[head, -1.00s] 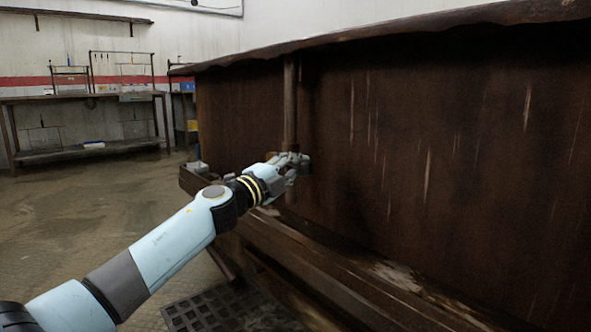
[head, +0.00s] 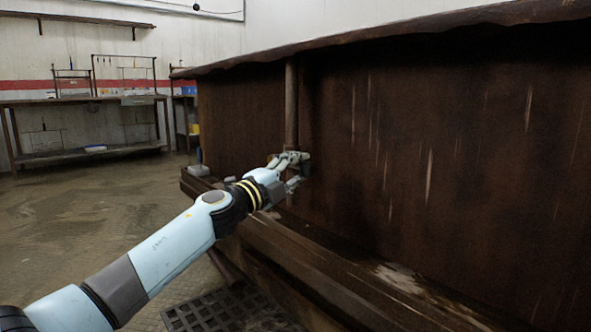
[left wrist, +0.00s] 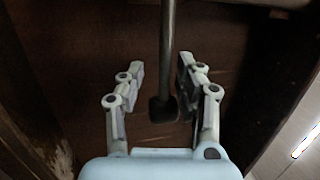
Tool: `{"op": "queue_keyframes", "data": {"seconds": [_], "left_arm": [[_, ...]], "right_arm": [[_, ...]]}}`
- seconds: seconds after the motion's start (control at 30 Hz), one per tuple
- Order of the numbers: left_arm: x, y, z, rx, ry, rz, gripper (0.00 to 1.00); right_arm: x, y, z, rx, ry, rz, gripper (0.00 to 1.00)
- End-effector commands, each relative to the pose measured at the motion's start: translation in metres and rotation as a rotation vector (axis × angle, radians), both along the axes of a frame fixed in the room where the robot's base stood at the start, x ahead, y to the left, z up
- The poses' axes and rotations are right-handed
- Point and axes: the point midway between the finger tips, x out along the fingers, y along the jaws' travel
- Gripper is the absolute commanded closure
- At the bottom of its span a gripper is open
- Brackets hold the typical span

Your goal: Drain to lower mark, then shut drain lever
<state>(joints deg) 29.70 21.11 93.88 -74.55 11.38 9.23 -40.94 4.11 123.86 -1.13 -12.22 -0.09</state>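A dark upright rod (head: 291,105), which looks like the drain lever, stands against the rusty brown tank (head: 400,140). In the left wrist view the rod (left wrist: 168,55) comes down from the top and ends in a dark, thicker block (left wrist: 163,108). My left gripper (head: 298,170) is at the rod's lower end. In the left wrist view the left gripper (left wrist: 162,75) has its fingers spread on either side of the rod, with gaps on both sides. No mark or liquid level shows. My right gripper is out of view.
A rusty ledge (head: 300,255) runs along the tank's foot, below my arm. A floor grate (head: 225,307) lies at the bottom. A metal workbench (head: 80,100) stands at the back left. The floor at left is clear.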

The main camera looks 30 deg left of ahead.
Motion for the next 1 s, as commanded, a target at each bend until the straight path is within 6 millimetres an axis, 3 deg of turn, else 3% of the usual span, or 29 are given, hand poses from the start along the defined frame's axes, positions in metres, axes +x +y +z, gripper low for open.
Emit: {"op": "queue_keyframes", "data": {"seconds": [0.23, 0.6, 1.0], "left_arm": [[-0.003, 0.001, 0.001, 0.001, -0.002, 0.002, 0.66], [-0.052, 0.012, -0.010, -0.001, 0.001, 0.000, 0.66], [-0.071, 0.017, -0.013, -0.001, -0.001, 0.002, 0.66]], "right_arm": [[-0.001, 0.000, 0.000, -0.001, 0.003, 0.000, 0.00], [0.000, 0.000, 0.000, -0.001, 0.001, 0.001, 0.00], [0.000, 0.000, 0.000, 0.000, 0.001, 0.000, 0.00]]}}
